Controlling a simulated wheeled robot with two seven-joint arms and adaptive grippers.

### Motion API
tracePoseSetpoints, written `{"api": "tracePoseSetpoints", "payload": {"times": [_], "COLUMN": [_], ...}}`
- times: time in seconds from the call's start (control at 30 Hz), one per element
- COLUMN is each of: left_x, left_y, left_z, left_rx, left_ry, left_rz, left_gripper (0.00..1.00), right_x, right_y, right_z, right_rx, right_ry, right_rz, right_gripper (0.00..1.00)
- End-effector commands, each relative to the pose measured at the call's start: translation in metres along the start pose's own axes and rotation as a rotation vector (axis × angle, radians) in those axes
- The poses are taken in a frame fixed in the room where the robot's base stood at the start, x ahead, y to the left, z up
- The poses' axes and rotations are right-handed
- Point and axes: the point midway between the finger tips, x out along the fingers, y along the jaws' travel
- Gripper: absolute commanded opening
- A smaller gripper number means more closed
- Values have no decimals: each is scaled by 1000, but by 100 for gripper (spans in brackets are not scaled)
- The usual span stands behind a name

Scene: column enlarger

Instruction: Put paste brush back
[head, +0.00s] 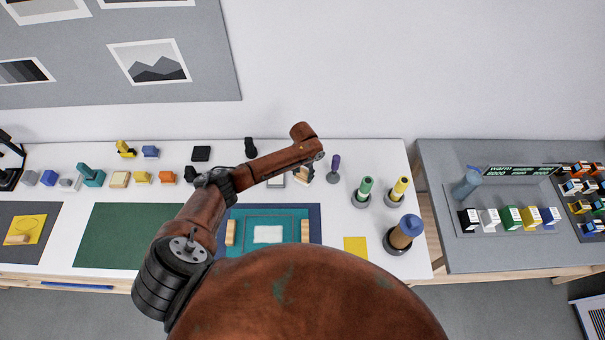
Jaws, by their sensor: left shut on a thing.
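My left gripper (318,160) is at the end of my rust-red arm, over the back right part of the white table. It is small and mostly hidden by my wrist. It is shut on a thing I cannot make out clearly. A slim purple-handled piece (335,163) with a grey lower end shows just right of the gripper; I cannot tell whether it is held or standing. Brush-like pieces stand in dark round holders to the right: a green one (366,186), a yellow one (400,187) and a brown one with a blue top (408,229). My right gripper is not in view.
A teal mat (277,218) with a white sheet lies at the front, beside a green mat (120,235). A yellow square (355,246) lies bare. Several small blocks line the back left. A grey table (470,256) with coloured boxes stands right, across a gap.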

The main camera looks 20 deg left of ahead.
Motion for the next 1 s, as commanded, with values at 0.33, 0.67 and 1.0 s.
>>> {"api": "tracePoseSetpoints", "payload": {"times": [0.33,0.67,1.0], "left_x": [0,0,0], "left_y": [0,0,0], "left_z": [0,0,0], "left_rx": [0,0,0], "left_ry": [1,0,0], "left_rz": [0,0,0], "left_gripper": [50,63,63], "right_x": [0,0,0], "right_y": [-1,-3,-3], "right_z": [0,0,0], "right_rx": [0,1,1], "right_ry": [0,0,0], "right_rz": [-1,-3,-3], "right_gripper": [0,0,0]}}
